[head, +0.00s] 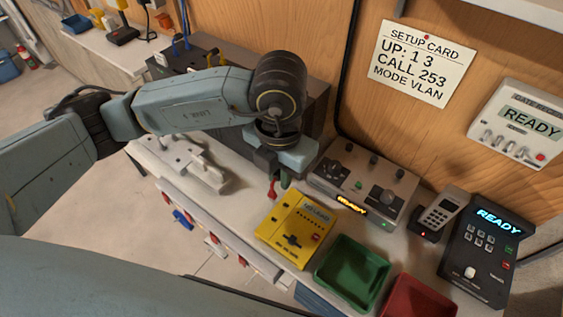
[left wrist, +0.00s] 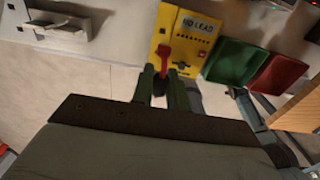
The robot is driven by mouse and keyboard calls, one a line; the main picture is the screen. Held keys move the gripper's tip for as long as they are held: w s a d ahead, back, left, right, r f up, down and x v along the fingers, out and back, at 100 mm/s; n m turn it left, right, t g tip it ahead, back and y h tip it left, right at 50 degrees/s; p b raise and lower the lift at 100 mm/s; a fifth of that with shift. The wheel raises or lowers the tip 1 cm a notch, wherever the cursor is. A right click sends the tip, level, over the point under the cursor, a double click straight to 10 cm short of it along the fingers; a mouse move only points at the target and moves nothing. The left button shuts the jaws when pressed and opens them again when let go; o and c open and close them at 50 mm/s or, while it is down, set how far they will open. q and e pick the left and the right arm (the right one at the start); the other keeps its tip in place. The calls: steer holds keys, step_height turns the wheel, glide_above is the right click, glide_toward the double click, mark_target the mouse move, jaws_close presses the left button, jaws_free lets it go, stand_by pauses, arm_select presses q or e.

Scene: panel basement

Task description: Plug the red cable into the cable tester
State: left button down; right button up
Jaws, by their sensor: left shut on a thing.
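The yellow cable tester (head: 292,246) lies on the bench below the wall. In the left wrist view the tester (left wrist: 203,62) has a small display reading NO LEAD. My left gripper (head: 279,184) is shut on the red cable's plug (head: 271,190), just beyond the tester's upper left edge in the head view. In the left wrist view the red plug (left wrist: 164,55) sticks out from between the green fingers (left wrist: 166,82) and overlaps the tester's face. I cannot tell whether it touches the tester. The rest of the cable is hidden. My right gripper is in neither view.
A green tray (head: 346,284) and a red tray (head: 420,302) stand right of the tester. A grey console (head: 388,193) with knobs is behind it. A phone (head: 440,208) and a black keypad unit (head: 472,262) are further right.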

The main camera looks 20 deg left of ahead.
arm_select(q)
steer(key=shift+s+f+b, duration=0.1)
steer(key=shift+f+b, duration=0.3)
steer(key=shift+f, duration=0.25)
steer(key=shift+f+b, duration=1.2)
steer(key=shift+f, duration=0.8)
step_height(320, 180, down, 3)
steer(key=shift+r+b, duration=0.1)
steer(key=shift+b, duration=1.15)
steer(key=shift+b, duration=0.35)
steer(key=shift+f+b, duration=1.1)
steer(key=shift+b, duration=0.9)
stand_by(1.5)
